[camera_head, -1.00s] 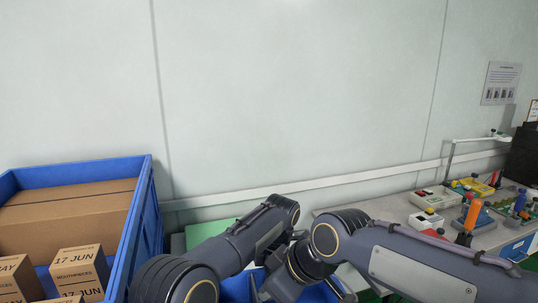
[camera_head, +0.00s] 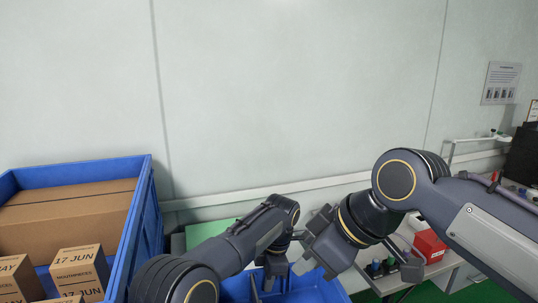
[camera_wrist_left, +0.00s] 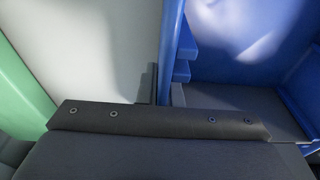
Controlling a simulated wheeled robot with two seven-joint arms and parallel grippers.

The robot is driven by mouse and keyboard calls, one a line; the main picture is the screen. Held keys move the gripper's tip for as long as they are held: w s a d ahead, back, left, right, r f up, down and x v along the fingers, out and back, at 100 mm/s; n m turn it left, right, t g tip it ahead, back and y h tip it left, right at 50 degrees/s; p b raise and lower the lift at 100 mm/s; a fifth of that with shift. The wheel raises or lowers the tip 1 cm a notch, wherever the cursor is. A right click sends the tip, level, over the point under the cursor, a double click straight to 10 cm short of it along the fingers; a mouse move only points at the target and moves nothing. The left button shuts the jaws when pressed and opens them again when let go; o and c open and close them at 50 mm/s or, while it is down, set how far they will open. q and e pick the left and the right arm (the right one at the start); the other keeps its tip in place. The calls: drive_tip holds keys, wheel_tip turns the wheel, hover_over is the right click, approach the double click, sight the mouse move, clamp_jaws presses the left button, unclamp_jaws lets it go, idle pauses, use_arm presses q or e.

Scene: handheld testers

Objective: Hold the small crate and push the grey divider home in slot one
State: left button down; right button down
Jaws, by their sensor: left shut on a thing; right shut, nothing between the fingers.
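The small blue crate (camera_head: 325,291) stands at the bottom of the head view, cut off by the picture's edge. Its wall (camera_wrist_left: 172,45) and inner ribs also show in the left wrist view. My left gripper (camera_head: 272,283) is at the crate's far side, shut on its wall; the fingertips are mostly hidden. A thin dark grey upright piece (camera_head: 254,285), apparently the grey divider, shows at the crate's left part. How deep it sits cannot be told. My right gripper (camera_head: 303,266) is shut and empty, above the crate, close to the right of my left gripper.
A large blue bin (camera_head: 146,200) with cartons stands at the left. A red box (camera_head: 430,246) and small dark items stand on the bench at the right. The wall is behind.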

use_arm(q)
drive_tip(key=c, duration=1.5)
unclamp_jaws()
